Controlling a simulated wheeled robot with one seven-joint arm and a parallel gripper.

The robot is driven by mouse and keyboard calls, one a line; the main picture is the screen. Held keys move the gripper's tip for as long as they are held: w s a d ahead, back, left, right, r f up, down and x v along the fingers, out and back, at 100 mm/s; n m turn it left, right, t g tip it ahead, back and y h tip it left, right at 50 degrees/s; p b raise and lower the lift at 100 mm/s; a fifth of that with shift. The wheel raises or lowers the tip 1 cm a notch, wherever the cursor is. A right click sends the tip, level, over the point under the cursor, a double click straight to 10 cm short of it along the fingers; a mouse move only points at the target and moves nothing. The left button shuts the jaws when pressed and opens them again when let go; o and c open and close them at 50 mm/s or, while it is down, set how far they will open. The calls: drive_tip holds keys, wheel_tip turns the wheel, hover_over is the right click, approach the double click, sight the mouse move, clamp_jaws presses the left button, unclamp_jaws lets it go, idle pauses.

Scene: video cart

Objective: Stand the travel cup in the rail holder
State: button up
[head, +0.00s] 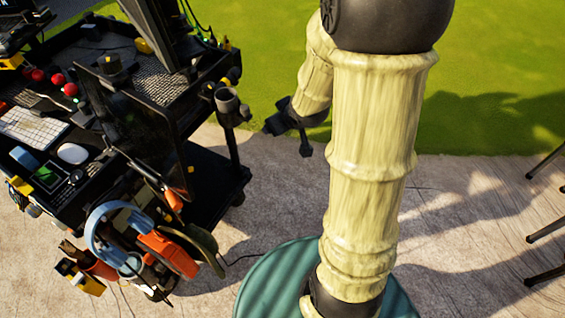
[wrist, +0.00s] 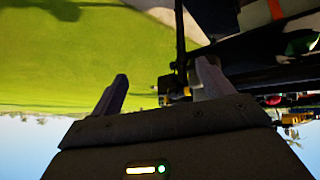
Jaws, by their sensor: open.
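A grey, open-topped cylinder (head: 227,99) stands upright at the cart's right corner, at a black bracket (head: 236,117) on the rail. It looks like a cup in a holder, but I cannot tell where cup ends and holder begins. My gripper (head: 287,138) is to the right of it, apart from it, over the ground beside the cart. In the wrist view my gripper (wrist: 163,72) has its two fingers spread with nothing between them.
The black cart (head: 215,180) on the left holds a monitor (head: 135,112), keyboard (head: 35,128) and mouse (head: 72,153). Blue headphones (head: 97,222) and an orange item (head: 168,253) hang on its near side. Ground right of the cart is free; thin dark legs (head: 545,230) stand far right.

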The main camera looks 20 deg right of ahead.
drive_tip(key=s+a+m+g, duration=0.2)
drive_tip(key=s+a+g, duration=0.3)
drive_tip(key=s, duration=0.8)
drive_tip(key=shift+s+a+r+m, duration=0.15)
drive_tip(key=shift+s+r+m, duration=0.15)
drive_tip(key=shift+m, duration=0.1)
